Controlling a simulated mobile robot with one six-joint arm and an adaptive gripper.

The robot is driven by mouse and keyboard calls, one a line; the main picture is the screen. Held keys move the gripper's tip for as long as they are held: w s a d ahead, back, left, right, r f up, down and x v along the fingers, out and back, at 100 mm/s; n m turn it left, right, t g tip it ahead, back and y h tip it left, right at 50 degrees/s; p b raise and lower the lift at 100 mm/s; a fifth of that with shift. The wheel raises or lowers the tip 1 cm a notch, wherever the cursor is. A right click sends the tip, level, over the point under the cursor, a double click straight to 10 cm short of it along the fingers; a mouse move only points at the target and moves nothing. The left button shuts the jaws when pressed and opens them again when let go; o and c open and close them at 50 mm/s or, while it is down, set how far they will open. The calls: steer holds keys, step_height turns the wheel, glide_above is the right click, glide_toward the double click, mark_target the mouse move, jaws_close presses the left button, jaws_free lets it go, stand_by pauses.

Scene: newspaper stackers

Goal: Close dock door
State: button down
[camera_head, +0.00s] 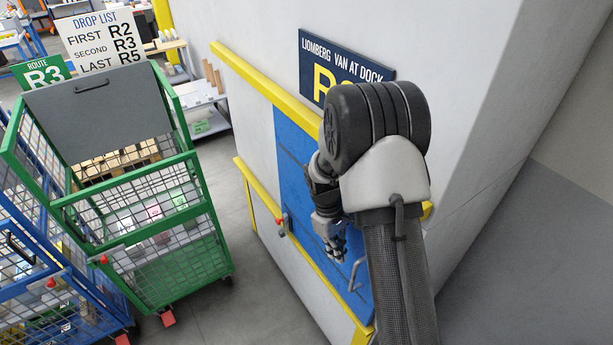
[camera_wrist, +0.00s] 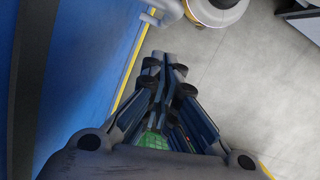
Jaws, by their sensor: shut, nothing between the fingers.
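The blue dock door (camera_head: 291,175) stands in a yellow frame (camera_head: 262,85) on a pale wall, below a sign reading "LJOMBERG VAN AT DOCK" (camera_head: 345,62). A metal bar handle (camera_head: 355,275) is on the door's lower part. A red-tipped lever (camera_head: 282,226) sits at the frame's left edge. My gripper (camera_head: 336,250) is shut and empty, in front of the door, left of and above the bar handle in the picture. My arm hides the door's right part. The wrist view shows my shut fingers (camera_wrist: 165,75) beside the blue door surface (camera_wrist: 65,60). I cannot tell whether the door sits flush.
A green mesh cage trolley (camera_head: 150,215) stands left of the door, with a blue one (camera_head: 60,300) beside it. A drop list board (camera_head: 100,40) and a shelf (camera_head: 205,100) stand behind. Grey floor (camera_head: 240,250) is clear between trolley and wall.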

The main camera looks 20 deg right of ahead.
steer(key=w+p+v, duration=0.1)
steer(key=p+v, duration=0.1)
steer(key=v, duration=1.8)
steer(key=s+a+r+m+t+b, duration=0.2)
steer(key=s+b, duration=0.2)
steer(key=s, duration=0.3)
steer(key=s+a+r+m+t+b, duration=0.1)
steer(key=s+r+t+b, duration=0.1)
steer(key=s+b, duration=0.35)
steer(key=s+a+f+m+t+b, duration=0.1)
steer(key=s+f+b, duration=0.1)
steer(key=s, duration=0.4)
steer(key=s+a+f+m+t+y+b, duration=0.1)
steer(key=s+f+t+b, duration=0.1)
steer(key=s+f, duration=0.2)
steer(key=s, duration=0.3)
steer(key=shift+f+m, duration=0.3)
steer(key=shift+m, duration=0.1)
